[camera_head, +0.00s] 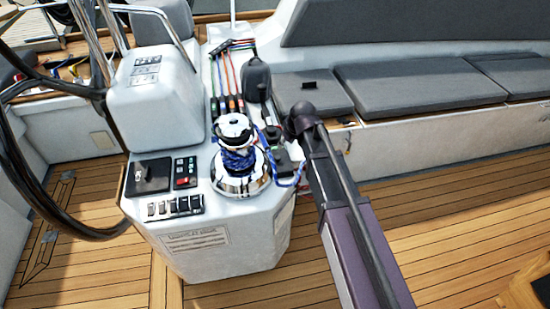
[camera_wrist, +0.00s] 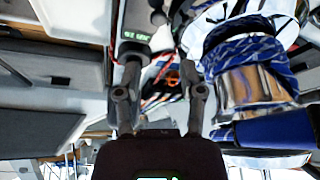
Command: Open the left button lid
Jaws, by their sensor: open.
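In the head view, small dark fittings (camera_head: 271,133) sit on the white console just right of the chrome winch (camera_head: 243,170). I cannot tell which of them is the left button lid, or whether it is open or shut. My arm comes in from the lower right and ends beside these fittings, hiding part of that area. In the wrist view, my gripper (camera_wrist: 155,62) is open, its two fingers apart with nothing held between them. Beyond the fingers are a dark piece with a green display (camera_wrist: 135,48) and a small orange-red mark (camera_wrist: 172,77).
Blue rope (camera_head: 238,160) wraps the winch close by; it also shows in the wrist view (camera_wrist: 248,50). A switch panel (camera_head: 174,206), a steering wheel (camera_head: 30,190) and an instrument pod (camera_head: 155,100) stand left. Grey cushions (camera_head: 420,85) line the bench.

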